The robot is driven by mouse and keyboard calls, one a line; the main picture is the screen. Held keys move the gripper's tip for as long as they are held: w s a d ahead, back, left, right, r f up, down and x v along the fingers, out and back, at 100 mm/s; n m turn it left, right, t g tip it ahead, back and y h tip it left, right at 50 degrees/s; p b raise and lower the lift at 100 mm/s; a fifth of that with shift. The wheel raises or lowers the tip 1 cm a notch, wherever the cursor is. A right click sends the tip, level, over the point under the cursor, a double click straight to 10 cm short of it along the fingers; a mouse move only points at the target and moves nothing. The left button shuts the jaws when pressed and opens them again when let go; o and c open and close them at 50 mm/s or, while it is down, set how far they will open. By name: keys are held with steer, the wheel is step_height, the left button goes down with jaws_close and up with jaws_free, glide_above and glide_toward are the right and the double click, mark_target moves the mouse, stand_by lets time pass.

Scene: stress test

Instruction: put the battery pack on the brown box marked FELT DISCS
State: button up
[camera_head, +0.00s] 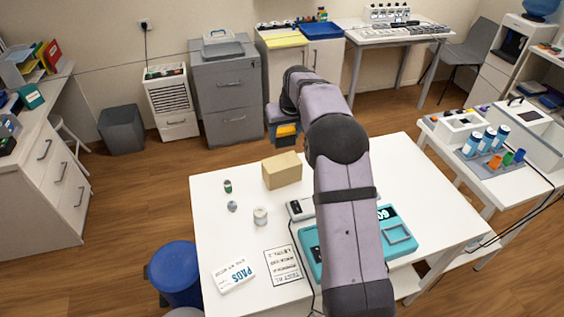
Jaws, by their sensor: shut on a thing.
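A plain brown box (282,170) stands on the white table, left of my arm. No FELT DISCS marking is readable on the sides I see, so I cannot tell if it is the named box. My arm rises from the bottom of the picture and bends away past the box to a dark wrist joint.
The white table (222,215) holds a small green-and-dark can (228,186), a pale roll (260,216), a PADS packet (234,275), a printed sheet (283,266) and a teal tray (400,226) partly behind my arm.

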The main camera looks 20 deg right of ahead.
steer(key=shift+f+p, duration=1.7)
steer(key=shift+f, duration=3.25)
steer(key=shift+f, duration=0.15)
steer(key=o, duration=1.2)
steer(key=shift+r, duration=0.25)
steer(key=b+v, duration=0.3)
steer(key=v, duration=0.8)
steer(key=shift+s+r, duration=0.15)
steer(key=shift+r, duration=0.25)
